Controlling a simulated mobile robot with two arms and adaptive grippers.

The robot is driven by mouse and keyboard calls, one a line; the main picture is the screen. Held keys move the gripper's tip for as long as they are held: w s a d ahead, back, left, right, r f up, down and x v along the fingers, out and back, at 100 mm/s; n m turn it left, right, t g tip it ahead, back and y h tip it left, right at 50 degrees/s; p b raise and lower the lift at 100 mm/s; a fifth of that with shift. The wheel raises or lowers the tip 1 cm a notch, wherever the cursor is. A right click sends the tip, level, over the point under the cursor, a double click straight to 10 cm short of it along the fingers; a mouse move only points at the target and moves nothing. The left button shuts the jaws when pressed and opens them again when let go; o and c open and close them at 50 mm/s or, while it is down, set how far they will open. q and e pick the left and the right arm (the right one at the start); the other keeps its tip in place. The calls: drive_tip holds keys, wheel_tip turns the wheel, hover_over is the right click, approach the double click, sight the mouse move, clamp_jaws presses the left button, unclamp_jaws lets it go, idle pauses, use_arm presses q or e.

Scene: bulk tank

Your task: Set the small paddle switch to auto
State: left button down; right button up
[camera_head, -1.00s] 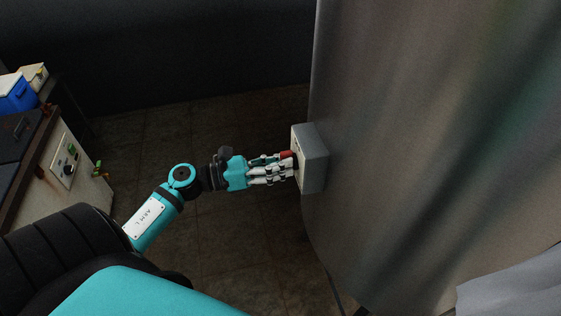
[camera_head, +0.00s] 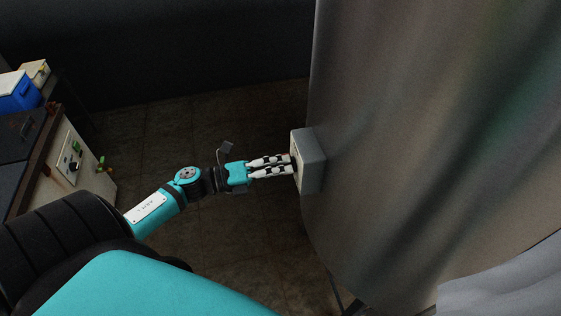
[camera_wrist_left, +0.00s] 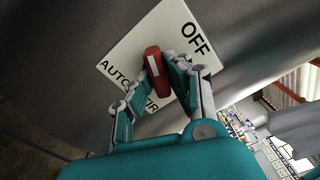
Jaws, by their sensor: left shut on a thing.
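The switch box (camera_head: 311,160) is a small grey box on the side of the big steel tank. In the left wrist view its white plate (camera_wrist_left: 172,27) carries the words OFF, AUTO and a third word partly hidden by a finger. My right gripper is not in view.
The curved steel tank (camera_head: 430,120) fills the right side. At the left stands a cabinet (camera_head: 85,165) with a knob panel, and a blue box (camera_head: 18,92) is behind it. The tiled floor (camera_head: 240,240) between them is clear.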

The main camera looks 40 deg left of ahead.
use_arm(q)
drive_tip(key=shift+n+p, duration=1.1)
drive_tip(key=shift+n, duration=1.2)
drive_tip(key=c, duration=1.3)
unclamp_jaws()
drive_tip(key=v, duration=1.1)
drive_tip(key=shift+s+a+f, duration=0.1)
drive_tip(key=shift+a, duration=0.3)
